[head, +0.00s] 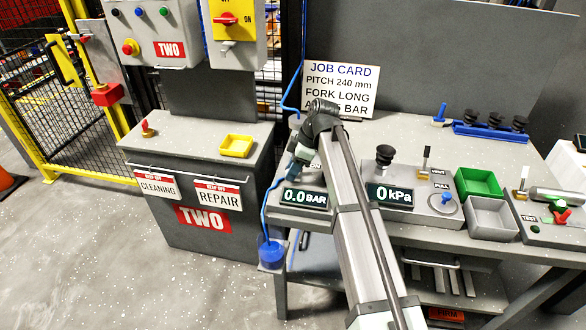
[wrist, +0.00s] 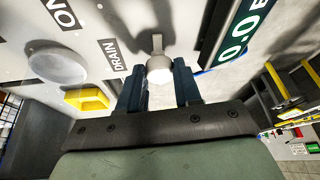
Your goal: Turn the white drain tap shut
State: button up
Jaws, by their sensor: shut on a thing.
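The white drain tap (wrist: 158,70) shows in the wrist view as a round white body with a short pale stem (wrist: 157,42) pointing up the picture. The DRAIN label (wrist: 111,55) is just left of it. My gripper (wrist: 160,84) has its two dark blue fingers on either side of the tap and is shut on it. In the head view my gripper (head: 298,165) is mostly hidden by my own arm, at the panel behind the 0.0 BAR display (head: 304,198). The tap itself is hidden there.
A round grey knob (wrist: 57,65) and a yellow tray (wrist: 88,100) lie left in the wrist view; the tray also stands on the cabinet (head: 236,146). A blue hose (head: 264,215) hangs by the bench edge. The 0 kPa display (head: 391,196) is right of my arm.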

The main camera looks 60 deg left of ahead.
jog(key=shift+m, duration=0.4)
jog(key=m, duration=0.1)
jog(key=m+t+y, duration=0.1)
jog(key=m, duration=0.1)
jog(key=shift+s+d, duration=0.15)
jog(key=shift+d, duration=0.05)
jog(key=m+t, duration=0.1)
jog(key=m, duration=0.1)
jog(key=m+y, duration=0.1)
jog(key=m, duration=0.2)
jog(key=shift+s+t, duration=0.15)
jog(key=shift+t, duration=0.25)
jog(key=m+t, duration=0.1)
jog(key=m, duration=0.3)
jog(key=shift+s+m+t, duration=0.15)
jog(key=shift+m+t, duration=0.15)
jog(key=shift+t, duration=0.1)
jog(key=shift+s+m+t, duration=0.1)
jog(key=shift+m+t, duration=0.8)
jog(key=shift+m, duration=1.4)
jog(key=shift+h, duration=0.3)
jog(key=o, duration=1)
jog(key=shift+o, duration=0.2)
